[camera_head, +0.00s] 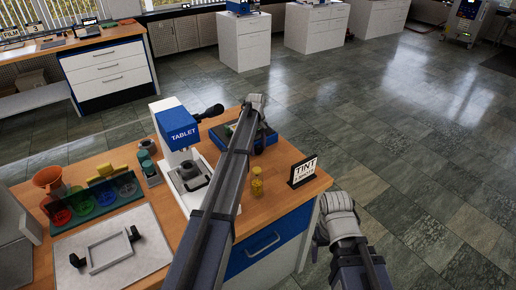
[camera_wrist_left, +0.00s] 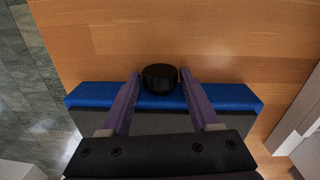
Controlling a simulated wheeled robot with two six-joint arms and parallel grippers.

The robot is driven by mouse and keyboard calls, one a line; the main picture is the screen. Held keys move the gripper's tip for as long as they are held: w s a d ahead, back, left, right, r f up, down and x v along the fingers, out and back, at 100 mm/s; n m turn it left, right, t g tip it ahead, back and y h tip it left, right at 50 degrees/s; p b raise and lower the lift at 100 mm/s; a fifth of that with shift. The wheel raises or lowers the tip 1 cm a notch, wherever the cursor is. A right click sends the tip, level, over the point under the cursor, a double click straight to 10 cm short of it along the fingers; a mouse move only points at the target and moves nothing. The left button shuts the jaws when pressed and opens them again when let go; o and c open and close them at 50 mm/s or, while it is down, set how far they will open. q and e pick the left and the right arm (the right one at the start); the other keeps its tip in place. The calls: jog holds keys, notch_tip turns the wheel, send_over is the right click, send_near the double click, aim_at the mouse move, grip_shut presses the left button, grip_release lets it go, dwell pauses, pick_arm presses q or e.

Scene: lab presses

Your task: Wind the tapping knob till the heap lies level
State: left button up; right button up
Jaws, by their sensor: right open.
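A blue device with a grey top (camera_head: 265,141) stands near the table's back edge, largely hidden by my left arm in the head view. In the left wrist view it is a blue-edged box (camera_wrist_left: 235,96) with a round black knob (camera_wrist_left: 160,78) at its edge. My left gripper (camera_wrist_left: 160,84) has its fingers closely on either side of the knob, with the knob filling the space between the tips. The heap cannot be made out. My right gripper (camera_head: 322,238) is off the table's right side, empty, its fingertips barely shown.
A white and blue tablet press (camera_head: 180,135) stands left of my left arm. A yellow bottle (camera_head: 257,183) and a TINT sign (camera_head: 303,170) are near the right edge. A grey mat with a frame (camera_head: 150,245), coloured dishes and an orange funnel (camera_head: 48,179) lie left.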

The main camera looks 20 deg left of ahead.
pick_arm(q)
grip_shut()
jog(key=shift+w+d+g+y, duration=0.1)
jog(key=shift+w+g+y, duration=0.2)
jog(key=shift+g+y, duration=0.15)
jog(key=shift+f+g, duration=0.1)
jog(key=shift+g, duration=0.25)
jog(key=shift+s+g+y, duration=0.1)
jog(key=shift+g+y, duration=0.3)
jog(key=shift+y, duration=0.05)
jog(key=shift+o, duration=1.8)
grip_release()
